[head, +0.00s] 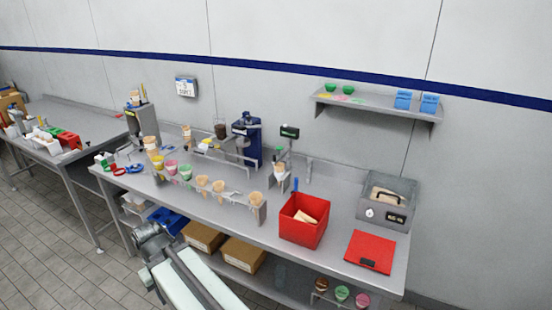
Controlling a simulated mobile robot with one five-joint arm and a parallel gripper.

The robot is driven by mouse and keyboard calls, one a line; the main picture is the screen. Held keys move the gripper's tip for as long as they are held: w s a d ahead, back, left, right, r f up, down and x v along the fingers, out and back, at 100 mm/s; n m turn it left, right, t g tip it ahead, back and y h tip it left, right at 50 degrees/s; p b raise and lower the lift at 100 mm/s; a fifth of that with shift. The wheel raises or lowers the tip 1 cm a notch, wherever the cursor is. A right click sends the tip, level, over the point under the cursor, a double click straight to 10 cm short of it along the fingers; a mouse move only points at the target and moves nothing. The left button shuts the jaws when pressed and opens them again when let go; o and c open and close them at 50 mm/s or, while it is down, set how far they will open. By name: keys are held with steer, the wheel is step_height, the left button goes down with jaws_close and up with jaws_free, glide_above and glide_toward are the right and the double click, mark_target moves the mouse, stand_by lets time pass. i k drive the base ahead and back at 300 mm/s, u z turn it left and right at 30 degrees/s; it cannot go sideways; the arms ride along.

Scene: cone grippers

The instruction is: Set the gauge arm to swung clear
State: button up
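A small upright stand (283,160) with a dark green-lit display (289,131) on top is at the back middle of the bench and looks like the gauge. A cone (279,169) sits in its grey holder. The gauge arm is too small to single out, so I cannot tell whether it is swung in or clear. My own arm shows at the bottom, with its grey end, likely my gripper (150,238), in front of the bench's front edge. It is well left of and nearer than the stand, touching nothing that I can see. Its fingers cannot be made out.
A red bin (304,220) holding a cone stands right of the stand. A rack of cones (218,190) stands in front-left, and a blue machine (247,140) behind-left. A red scale (370,252) and grey box (387,200) are at the right. Bare bench (225,215) shows along the front.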

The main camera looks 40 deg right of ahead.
mark_target(275, 159)
steer(key=z, duration=0.05)
steer(key=i, duration=1)
steer(key=u, duration=0.05)
